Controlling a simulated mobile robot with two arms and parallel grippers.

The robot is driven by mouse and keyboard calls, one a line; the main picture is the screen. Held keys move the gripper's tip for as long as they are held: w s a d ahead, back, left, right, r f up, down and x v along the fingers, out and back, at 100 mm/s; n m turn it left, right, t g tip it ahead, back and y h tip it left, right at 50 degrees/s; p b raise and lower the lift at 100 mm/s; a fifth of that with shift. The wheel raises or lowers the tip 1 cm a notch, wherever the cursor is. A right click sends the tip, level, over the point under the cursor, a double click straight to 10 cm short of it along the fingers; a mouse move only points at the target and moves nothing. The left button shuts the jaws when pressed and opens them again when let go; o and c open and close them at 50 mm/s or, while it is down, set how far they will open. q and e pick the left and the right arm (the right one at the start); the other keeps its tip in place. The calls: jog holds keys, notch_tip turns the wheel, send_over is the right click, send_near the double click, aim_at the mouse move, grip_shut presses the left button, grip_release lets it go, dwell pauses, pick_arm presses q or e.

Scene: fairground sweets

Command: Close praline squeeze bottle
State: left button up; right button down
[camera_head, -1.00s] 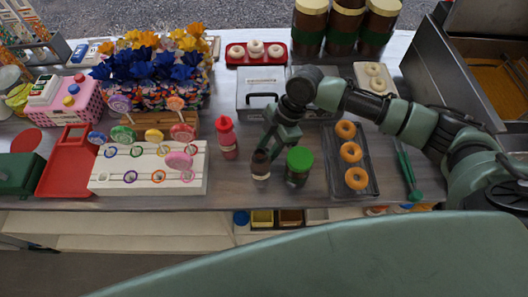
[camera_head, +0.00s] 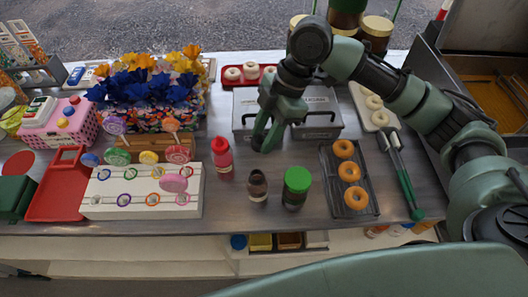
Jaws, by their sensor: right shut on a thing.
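The praline squeeze bottle looks to be the dark brown bottle (camera_head: 257,188) with a pale label, upright near the counter's front edge. Its top looks brown; I cannot tell whether a cap sits on it. My right gripper (camera_head: 264,143) points down just behind and above the bottle, apart from it in the picture. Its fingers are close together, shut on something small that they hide. My left gripper is not in view.
A green-lidded jar (camera_head: 296,187) stands right of the bottle, a red squeeze bottle (camera_head: 222,158) to its left. A doughnut rack (camera_head: 366,205) lies further right. A white lollipop stand (camera_head: 140,203) is at left. Metal lidded containers (camera_head: 318,127) stand behind.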

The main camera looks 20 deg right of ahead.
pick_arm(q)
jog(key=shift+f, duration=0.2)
pick_arm(e)
notch_tip(320, 180, up, 5)
jog(key=shift+f, duration=0.1)
